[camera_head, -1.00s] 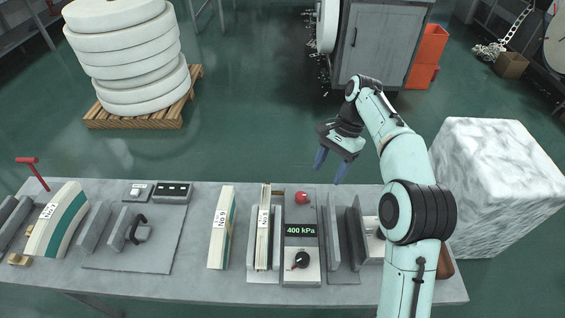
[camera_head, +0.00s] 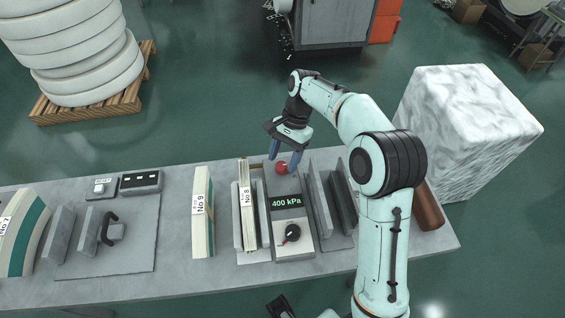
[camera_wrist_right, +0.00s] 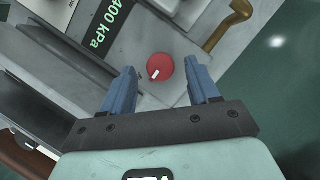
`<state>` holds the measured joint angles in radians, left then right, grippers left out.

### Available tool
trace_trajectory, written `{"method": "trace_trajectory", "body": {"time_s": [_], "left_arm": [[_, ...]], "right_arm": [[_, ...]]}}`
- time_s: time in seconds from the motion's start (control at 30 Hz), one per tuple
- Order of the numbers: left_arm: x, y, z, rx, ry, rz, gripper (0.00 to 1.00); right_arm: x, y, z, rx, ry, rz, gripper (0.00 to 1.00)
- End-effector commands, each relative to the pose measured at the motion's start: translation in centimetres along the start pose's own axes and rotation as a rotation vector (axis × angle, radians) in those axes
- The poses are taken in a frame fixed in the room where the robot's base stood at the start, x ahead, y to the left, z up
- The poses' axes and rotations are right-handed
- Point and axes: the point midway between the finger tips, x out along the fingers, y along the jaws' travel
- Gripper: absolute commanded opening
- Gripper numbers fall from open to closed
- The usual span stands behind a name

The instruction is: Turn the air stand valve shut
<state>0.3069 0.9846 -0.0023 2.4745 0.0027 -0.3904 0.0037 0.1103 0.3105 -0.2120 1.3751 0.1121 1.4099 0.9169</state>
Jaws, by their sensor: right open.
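The air stand (camera_head: 291,246) is a narrow grey unit on the bench with a lit "400 kPa" display (camera_head: 287,202). My right gripper (camera_head: 284,156) is open and empty at the red knob. In the right wrist view, the red knob (camera_wrist_right: 159,67) with a white mark appears between the spread blue fingertips (camera_wrist_right: 160,72), with space on both sides. I cannot tell how far above it they are.
Upright grey plates (camera_head: 318,205) stand right of the air stand, and the No 8 part (camera_head: 247,230) stands close on its left. The No 9 part (camera_head: 202,240) is further left. A brass handle-like piece (camera_wrist_right: 228,25) shows beside the red knob.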

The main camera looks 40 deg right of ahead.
Motion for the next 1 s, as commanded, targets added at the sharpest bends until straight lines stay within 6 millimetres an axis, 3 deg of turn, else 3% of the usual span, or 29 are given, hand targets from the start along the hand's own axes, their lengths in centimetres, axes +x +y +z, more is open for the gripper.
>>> {"method": "trace_trajectory", "body": {"time_s": [0.17,0.47,0.63,0.67,1.0], "left_arm": [[0.2,0.0,-0.14,0.001,0.005,0.001,0.43],[0.18,0.02,-0.18,0.001,0.006,0.001,0.43],[0.18,0.01,-0.18,0.001,0.006,0.001,0.43],[0.18,0.01,-0.18,0.001,0.006,0.001,0.43],[-0.4,0.13,0.07,0.0,-0.001,0.0,0.43]], "right_arm": [[1.42,0.0,0.01,0.0,0.0,0.0,0.6],[1.58,-0.01,0.03,-0.001,0.0,0.0,0.6],[1.57,-0.01,0.02,-0.001,0.0,0.0,0.08],[1.57,-0.01,0.02,-0.001,0.0,0.0,0.05],[1.42,-0.06,0.07,-0.037,0.0,0.015,0.05]]}}
